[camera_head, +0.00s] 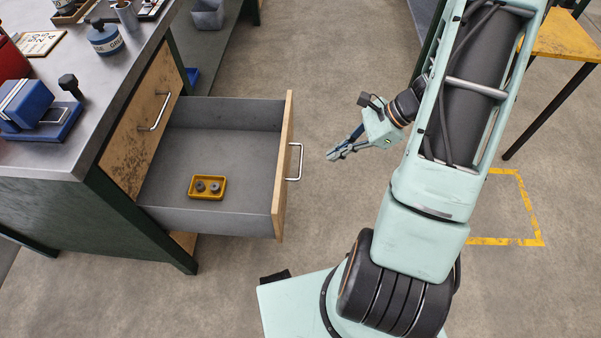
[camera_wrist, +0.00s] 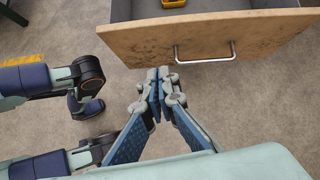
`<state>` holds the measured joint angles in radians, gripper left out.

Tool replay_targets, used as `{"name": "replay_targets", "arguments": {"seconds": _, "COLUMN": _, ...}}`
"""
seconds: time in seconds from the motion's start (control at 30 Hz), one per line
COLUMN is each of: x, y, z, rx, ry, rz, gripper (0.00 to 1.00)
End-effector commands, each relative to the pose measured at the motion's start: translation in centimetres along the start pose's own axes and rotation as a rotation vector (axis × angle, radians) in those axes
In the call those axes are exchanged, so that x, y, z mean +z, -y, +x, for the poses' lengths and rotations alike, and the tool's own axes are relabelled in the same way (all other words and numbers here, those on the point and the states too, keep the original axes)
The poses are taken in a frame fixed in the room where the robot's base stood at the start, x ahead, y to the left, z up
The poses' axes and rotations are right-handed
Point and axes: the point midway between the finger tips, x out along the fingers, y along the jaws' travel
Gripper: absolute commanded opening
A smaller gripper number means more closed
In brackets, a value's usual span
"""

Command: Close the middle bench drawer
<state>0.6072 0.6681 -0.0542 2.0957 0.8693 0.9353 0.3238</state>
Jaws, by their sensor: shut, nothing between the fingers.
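The middle bench drawer (camera_head: 286,175) is pulled far out of the bench, with a grey inside and a wooden front. Its metal bar handle (camera_head: 298,161) faces my arm. A small yellow tray (camera_head: 206,198) with two dark round parts lies inside the drawer. My gripper (camera_head: 331,155) is shut and empty, a short way in front of the handle and apart from it. In the wrist view the drawer front (camera_wrist: 150,42) spans the top, and the handle (camera_wrist: 205,60) is ahead and slightly right of the shut fingertips (camera_wrist: 160,76).
A yellow table (camera_head: 560,38) stands at the right. The floor between drawer and arm is clear.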

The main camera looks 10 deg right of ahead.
Motion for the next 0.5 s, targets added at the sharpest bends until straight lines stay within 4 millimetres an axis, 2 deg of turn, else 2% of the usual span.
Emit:
{"name": "replay_targets", "arguments": {"seconds": 0.03, "x": -0.6, "y": -0.2, "z": 0.9, "rx": -0.023, "ry": 0.032, "rz": 0.061, "gripper": 0.0}}
{"name": "replay_targets", "arguments": {"seconds": 0.13, "x": -0.7, "y": -0.3, "z": 1.5, "rx": -0.051, "ry": 0.07, "rz": 0.133, "gripper": 0.0}}
{"name": "replay_targets", "arguments": {"seconds": 0.33, "x": -0.5, "y": -0.2, "z": 3.0, "rx": -0.06, "ry": 0.086, "rz": 0.158, "gripper": 0.0}}
{"name": "replay_targets", "arguments": {"seconds": 0.5, "x": -0.3, "y": 0.0, "z": 6.3, "rx": -0.057, "ry": 0.085, "rz": 0.156, "gripper": 0.0}}
